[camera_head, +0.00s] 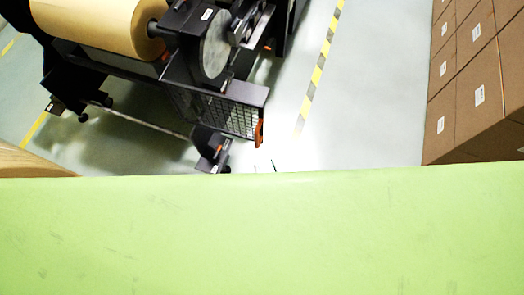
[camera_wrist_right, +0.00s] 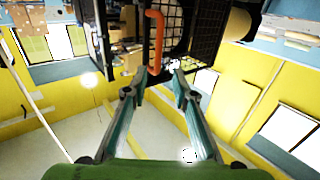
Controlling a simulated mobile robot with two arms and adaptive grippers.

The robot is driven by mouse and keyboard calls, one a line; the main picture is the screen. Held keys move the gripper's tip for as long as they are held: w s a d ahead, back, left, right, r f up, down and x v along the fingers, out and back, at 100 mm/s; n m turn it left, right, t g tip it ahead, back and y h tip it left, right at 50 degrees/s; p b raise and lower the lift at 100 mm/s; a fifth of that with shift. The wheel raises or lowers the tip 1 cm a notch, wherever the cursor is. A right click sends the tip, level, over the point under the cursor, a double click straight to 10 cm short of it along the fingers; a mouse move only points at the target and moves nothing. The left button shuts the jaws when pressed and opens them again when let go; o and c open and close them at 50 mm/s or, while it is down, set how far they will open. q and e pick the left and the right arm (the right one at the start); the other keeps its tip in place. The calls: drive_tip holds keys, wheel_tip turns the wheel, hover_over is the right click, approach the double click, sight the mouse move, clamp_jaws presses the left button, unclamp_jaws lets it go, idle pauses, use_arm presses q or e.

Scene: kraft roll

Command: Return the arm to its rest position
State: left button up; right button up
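My right gripper (camera_wrist_right: 160,78) is in the right wrist view, its two fingers apart with nothing between them. Beyond its tips are an orange bar (camera_wrist_right: 156,40) and a dark mesh guard (camera_wrist_right: 203,30); I cannot tell how far off they are. In the head view only a small dark tip (camera_head: 273,166), apparently of my right gripper, shows above the broad light green surface that fills the lower part. The rest of the right arm is hidden there. My left gripper is in neither view.
A black machine (camera_head: 185,75) with a large kraft roll (camera_head: 85,20) stands at the upper left. Its mesh guard (camera_head: 225,112) has an orange handle (camera_head: 259,132). Stacked cardboard boxes (camera_head: 475,85) stand at the right. Grey floor (camera_head: 375,90) between them is clear, with a yellow-black stripe (camera_head: 318,72).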

drive_tip(key=shift+v, duration=0.8)
drive_tip(key=s+d+f+g+h, duration=0.1)
drive_tip(key=s+d+f+g, duration=0.15)
drive_tip(key=f, duration=0.55)
drive_tip(key=s+d+f+g, duration=0.1)
drive_tip(key=d+f+g, duration=0.15)
drive_tip(key=f, duration=0.55)
drive_tip(key=s+d+f+g+h, duration=0.1)
drive_tip(key=s+f+g, duration=0.15)
drive_tip(key=f, duration=0.65)
drive_tip(key=s+d+f+m+g+h, duration=0.1)
drive_tip(key=s+d+f+g+h, duration=0.2)
drive_tip(key=s+d+f+g, duration=0.5)
drive_tip(key=s+d+f, duration=0.6)
drive_tip(key=s, duration=0.1)
drive_tip(key=shift+s+d+g, duration=0.25)
drive_tip(key=shift+d+g, duration=0.05)
drive_tip(key=shift+g, duration=0.05)
